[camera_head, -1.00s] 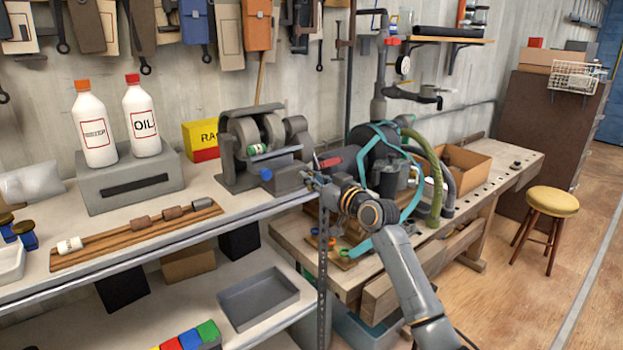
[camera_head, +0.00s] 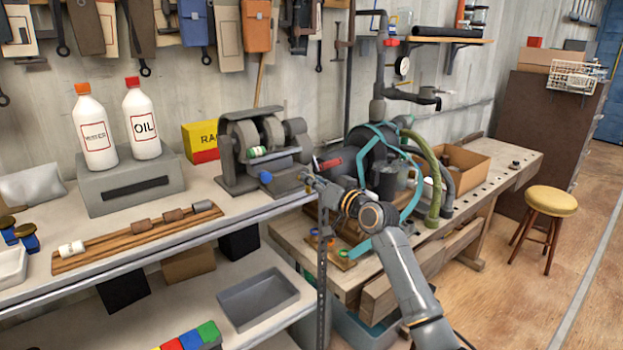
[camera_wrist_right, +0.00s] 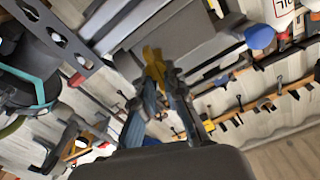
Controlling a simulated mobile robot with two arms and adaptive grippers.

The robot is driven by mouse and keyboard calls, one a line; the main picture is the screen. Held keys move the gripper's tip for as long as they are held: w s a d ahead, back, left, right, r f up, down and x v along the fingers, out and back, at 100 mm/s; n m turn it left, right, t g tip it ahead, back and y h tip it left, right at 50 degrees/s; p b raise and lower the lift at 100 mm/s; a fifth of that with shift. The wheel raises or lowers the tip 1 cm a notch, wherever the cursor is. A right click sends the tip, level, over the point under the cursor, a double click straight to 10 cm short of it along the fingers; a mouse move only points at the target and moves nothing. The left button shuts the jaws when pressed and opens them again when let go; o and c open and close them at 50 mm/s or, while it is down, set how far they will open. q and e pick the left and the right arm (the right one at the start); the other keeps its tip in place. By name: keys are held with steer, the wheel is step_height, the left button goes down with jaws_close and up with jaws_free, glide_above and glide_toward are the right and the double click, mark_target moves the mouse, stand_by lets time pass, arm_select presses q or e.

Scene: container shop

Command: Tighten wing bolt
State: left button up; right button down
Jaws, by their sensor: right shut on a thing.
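The wing bolt (camera_wrist_right: 153,58) is a yellow piece on the grey machine, seen in the right wrist view. The fingers of my right gripper (camera_wrist_right: 163,88) are closed around its near part. In the head view my right gripper (camera_head: 311,181) reaches the right end of the grey bench grinder (camera_head: 240,182). The wing bolt is too small and too covered by the fingers there to make out clearly. My left gripper is not in view.
A blue knob (camera_head: 265,177) sits on the grinder's front. Two white bottles (camera_head: 142,125) stand on a grey box at the left. The workbench (camera_head: 480,205) to the right holds hoses and a cardboard box (camera_head: 465,164). A stool (camera_head: 552,201) stands on the floor.

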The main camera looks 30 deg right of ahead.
steer(key=shift+f+m+p, duration=0.2)
steer(key=shift+m+p, duration=0.1)
steer(key=shift+m, duration=0.8)
steer(key=shift+d+f+m+p, duration=0.15)
steer(key=shift+m+p, duration=0.35)
steer(key=shift+m, duration=0.7)
steer(key=shift+d+f+m+p, duration=0.15)
steer(key=shift+m+p, duration=0.25)
steer(key=shift+m, duration=0.6)
steer(key=shift+a+f+m+p, duration=0.15)
steer(key=shift+m+p, duration=0.25)
steer(key=shift+m, duration=0.6)
stand_by(0.7)
steer(key=c, duration=1.5)
jaws_free()
steer(key=shift+d, duration=0.1)
steer(key=shift+r, duration=0.15)
steer(key=s, duration=0.8)
steer(key=s+d, duration=0.1)
steer(key=s, duration=0.3)
